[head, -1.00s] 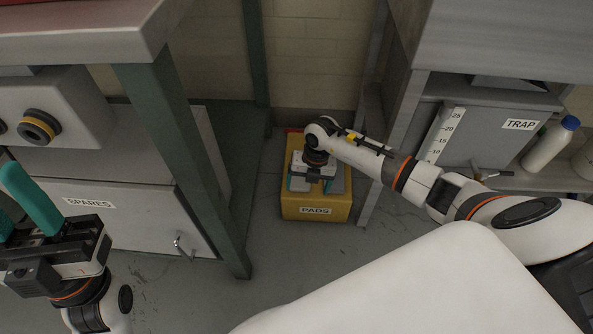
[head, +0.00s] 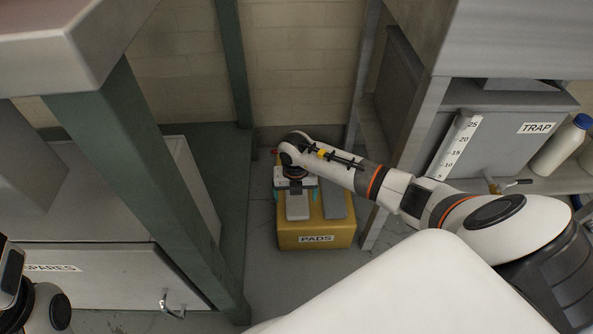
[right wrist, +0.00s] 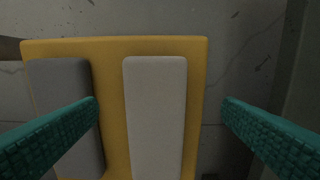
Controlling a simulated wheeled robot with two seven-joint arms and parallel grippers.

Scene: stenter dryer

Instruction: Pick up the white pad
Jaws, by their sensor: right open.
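The white pad (head: 298,207) lies on top of the yellow PADS box (head: 316,239), on its left side in the head view. A darker grey pad (head: 335,205) lies beside it to the right. My right gripper (head: 295,188) is over the white pad, pointing down. In the right wrist view the white pad (right wrist: 155,115) lies between the two open teal fingers, with room on both sides. The left finger overlaps the grey pad (right wrist: 62,75) in the picture. Nothing is held. My left gripper's fingers are out of frame.
A bench with a green leg (head: 165,190) and a SPARES cabinet (head: 95,285) stand left of the box. A shelf with a TRAP box (head: 510,135) and a white bottle (head: 560,147) stands right. Floor is clear in front of the box.

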